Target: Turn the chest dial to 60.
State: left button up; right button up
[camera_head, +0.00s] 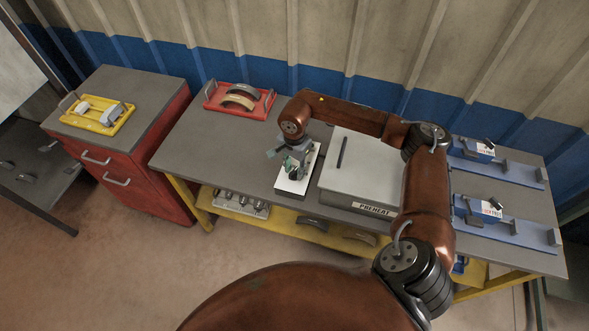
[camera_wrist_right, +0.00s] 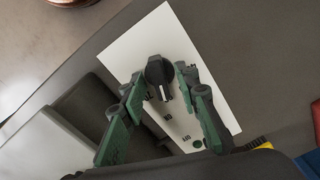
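The chest (camera_head: 345,160) is a pale box marked PREHEAT, with a dark bar handle on its lid, on the grey workbench. Beside it is a white dial panel (camera_head: 301,182), also seen in the right wrist view (camera_wrist_right: 150,35). The black dial (camera_wrist_right: 158,72) has a white pointer line toward the lower part of that view; small panel marks are unreadable. My right gripper (camera_head: 291,163) is over the panel. In the right wrist view its green fingers (camera_wrist_right: 162,80) are parted on either side of the dial, with a gap seen at the left. My left gripper is not in view.
A red tray (camera_head: 212,104) with curved brake shoes lies at the bench's back left. Blue fixtures (camera_head: 510,171) stand at the right. A yellow tray (camera_head: 75,119) is on the red cabinet (camera_head: 140,180). My right arm passes over the chest.

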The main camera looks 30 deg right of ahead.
aim_at(294, 171)
notch_tip(294, 171, up, 12)
dwell(0.6)
dwell(0.4)
